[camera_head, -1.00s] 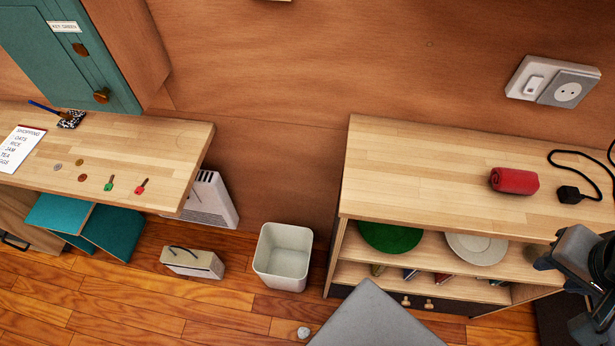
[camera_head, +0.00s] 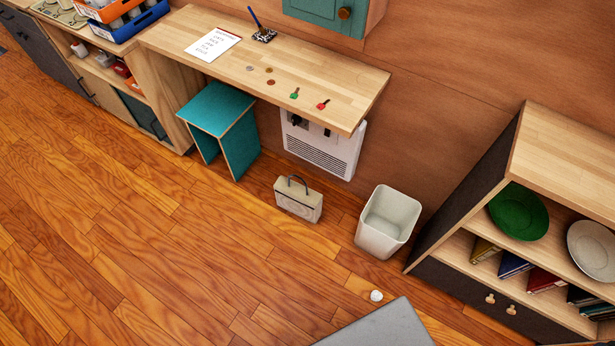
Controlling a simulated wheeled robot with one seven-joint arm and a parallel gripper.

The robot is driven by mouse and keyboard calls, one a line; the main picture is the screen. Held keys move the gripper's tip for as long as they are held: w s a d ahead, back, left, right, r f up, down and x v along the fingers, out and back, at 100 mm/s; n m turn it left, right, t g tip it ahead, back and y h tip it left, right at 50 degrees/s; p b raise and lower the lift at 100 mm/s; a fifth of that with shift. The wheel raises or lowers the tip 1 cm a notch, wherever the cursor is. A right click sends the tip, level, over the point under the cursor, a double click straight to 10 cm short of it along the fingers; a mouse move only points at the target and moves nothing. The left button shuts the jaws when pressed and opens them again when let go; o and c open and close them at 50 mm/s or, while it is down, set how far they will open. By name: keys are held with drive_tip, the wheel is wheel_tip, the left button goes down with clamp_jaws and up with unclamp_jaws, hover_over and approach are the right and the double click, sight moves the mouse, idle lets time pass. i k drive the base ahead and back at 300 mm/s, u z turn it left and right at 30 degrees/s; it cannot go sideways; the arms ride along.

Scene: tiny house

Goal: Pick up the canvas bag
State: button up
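The canvas bag (camera_head: 298,200) is a small beige bag with a dark looped handle on top. It stands upright on the wooden floor in front of the white wall heater, left of the white bin. Nothing covers it. My gripper is not in the current view.
A white bin (camera_head: 388,222) stands close to the bag's right. A white heater (camera_head: 323,146) and the desk (camera_head: 190,38) are behind it; a teal stool (camera_head: 216,110) is to the left. A crumpled white ball (camera_head: 376,295) and grey panel (camera_head: 385,330) are in front. Left floor is clear.

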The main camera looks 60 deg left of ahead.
sight(295, 197)
drive_tip(key=u, duration=4.15)
drive_tip(key=k, duration=2.05)
drive_tip(key=z, duration=1)
drive_tip(key=i, duration=1.65)
drive_tip(key=u, duration=0.05)
